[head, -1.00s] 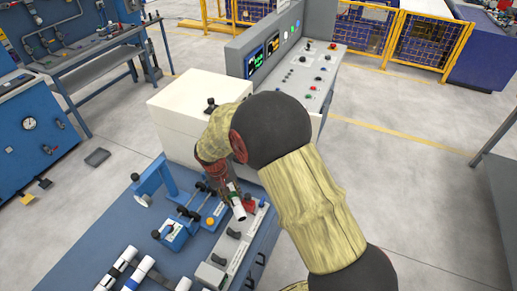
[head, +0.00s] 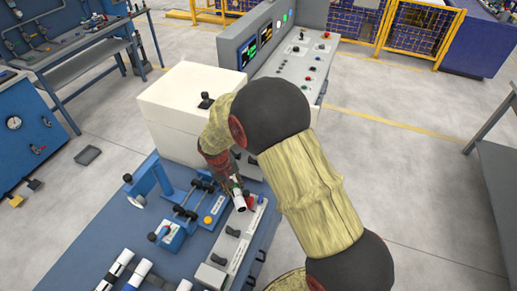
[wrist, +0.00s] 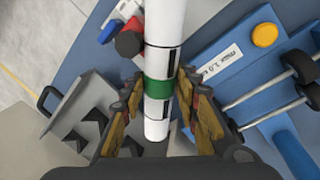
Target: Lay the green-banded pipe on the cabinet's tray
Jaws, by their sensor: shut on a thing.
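My gripper (head: 233,184) is shut on a white pipe with a green band (wrist: 159,88). In the wrist view the pipe runs lengthwise between the two fingers, with the band at the fingertips. In the head view only its white lower end (head: 239,202) shows, tilted, above the bench's right side. The white cabinet (head: 180,98) stands just behind my gripper. In the wrist view a grey tray-like part (wrist: 88,112) with dark V-shaped notches and a handle lies left of the pipe. I cannot tell its height below the pipe. My arm hides part of the cabinet's front.
The blue bench (head: 88,238) carries a blue clamp stand (head: 148,182), a blue fixture with black levers (head: 178,228) and a grey switch strip (head: 232,242). More white pipes (head: 118,266) lie at its front. A control console (head: 300,65) stands behind.

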